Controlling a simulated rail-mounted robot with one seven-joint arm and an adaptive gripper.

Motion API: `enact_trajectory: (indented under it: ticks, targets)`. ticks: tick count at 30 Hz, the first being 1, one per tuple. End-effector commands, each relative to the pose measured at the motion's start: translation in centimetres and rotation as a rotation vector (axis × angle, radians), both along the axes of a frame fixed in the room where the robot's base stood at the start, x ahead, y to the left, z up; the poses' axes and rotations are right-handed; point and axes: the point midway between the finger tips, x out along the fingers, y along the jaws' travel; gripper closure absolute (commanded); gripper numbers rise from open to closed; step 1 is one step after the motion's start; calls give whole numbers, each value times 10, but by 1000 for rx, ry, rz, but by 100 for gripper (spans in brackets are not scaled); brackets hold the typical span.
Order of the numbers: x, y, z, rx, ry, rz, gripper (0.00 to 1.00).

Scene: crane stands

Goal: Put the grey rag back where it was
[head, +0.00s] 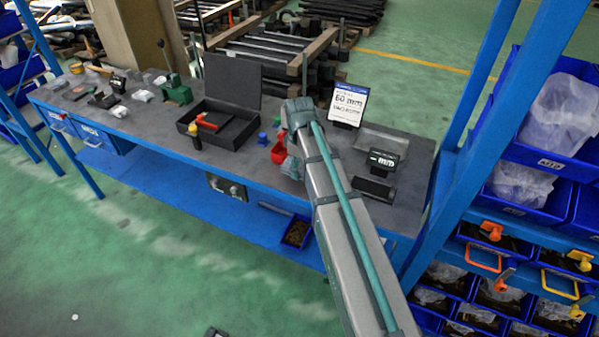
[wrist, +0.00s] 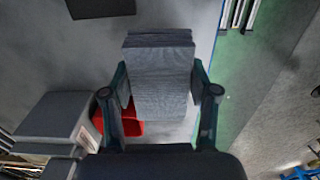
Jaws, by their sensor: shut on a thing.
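My gripper (wrist: 160,95) is shut on the grey rag (wrist: 160,62), a folded block of grey cloth between its two fingers in the wrist view. The rag hides part of a red container (wrist: 130,127) behind it. In the head view the red container (head: 278,153) is on the workbench, just left of my arm. There my arm covers much of the gripper area, and I cannot clearly make out the rag. I cannot tell how high the rag is above the bench or whether it touches the red container.
The grey workbench (head: 227,167) holds an open black case (head: 232,85), a "60 mm" sign (head: 347,104), a clear tray (head: 388,141) and a small black display (head: 383,160). Blue shelving with bins (head: 545,140) stands at the right. In the wrist view green floor (wrist: 236,75) lies beyond the bench edge.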

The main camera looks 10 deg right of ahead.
Motion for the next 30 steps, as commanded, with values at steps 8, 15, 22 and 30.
enact_trajectory:
  ticks: [8, 15, 22, 30]
  targets:
    - [2, 0, -24, 0, 3, 0, 84]
    - [3, 0, -34, -1, -1, 0, 84]
    - [3, 0, -36, 0, 0, 0, 84]
    - [3, 0, -36, 0, 0, 0, 16]
